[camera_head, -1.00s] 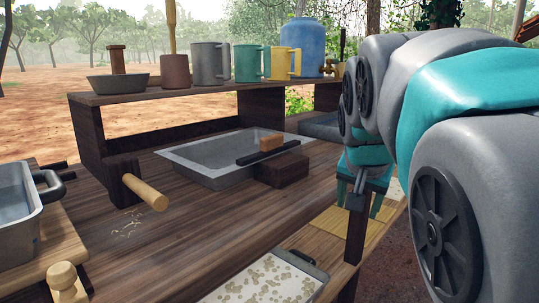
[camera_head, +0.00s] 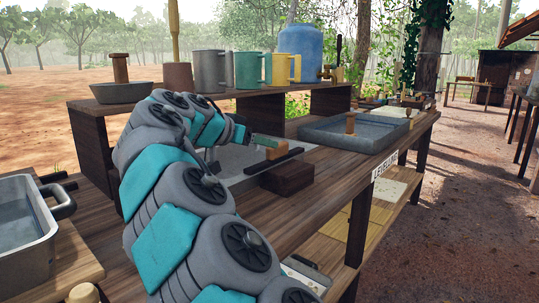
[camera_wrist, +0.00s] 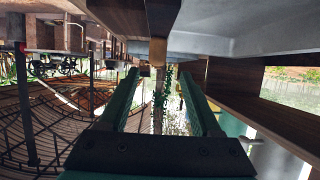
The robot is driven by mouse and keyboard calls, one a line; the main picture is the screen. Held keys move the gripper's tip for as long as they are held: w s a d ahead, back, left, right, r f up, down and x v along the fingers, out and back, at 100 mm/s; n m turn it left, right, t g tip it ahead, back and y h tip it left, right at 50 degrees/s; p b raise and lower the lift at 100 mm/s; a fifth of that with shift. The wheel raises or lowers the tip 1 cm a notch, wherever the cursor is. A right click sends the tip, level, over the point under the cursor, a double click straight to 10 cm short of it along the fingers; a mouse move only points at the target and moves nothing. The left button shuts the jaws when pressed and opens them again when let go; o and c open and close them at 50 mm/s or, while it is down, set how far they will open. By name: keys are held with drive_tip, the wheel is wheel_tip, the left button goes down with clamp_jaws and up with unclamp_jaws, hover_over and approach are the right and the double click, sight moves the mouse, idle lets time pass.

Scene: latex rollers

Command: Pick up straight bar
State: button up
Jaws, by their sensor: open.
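The straight bar (camera_head: 290,156) is dark and lies over the near side of the metal basin (camera_head: 238,156). My gripper (camera_head: 268,140) reaches in from the left, just above and behind the wooden block. In the wrist view the two green fingers of my gripper (camera_wrist: 159,72) are spread apart. A light wooden end (camera_wrist: 158,50) shows beyond the gap between them. I cannot tell whether the fingers touch anything. My arm hides much of the basin and the left part of the bench.
A dark brown block (camera_head: 287,178) stands by the basin's near edge. The shelf behind carries a grey mug (camera_head: 210,70), a green mug (camera_head: 248,68), a yellow mug (camera_head: 281,69) and a blue barrel (camera_head: 307,52). A grey tray (camera_head: 355,135) lies to the right.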

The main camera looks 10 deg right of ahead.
sight(277, 153)
drive_tip(key=shift+p+x, duration=0.5)
drive_tip(key=shift+x, duration=3.05)
drive_tip(key=shift+s+d, duration=0.2)
clamp_jaws()
drive_tip(key=shift+r, duration=0.1)
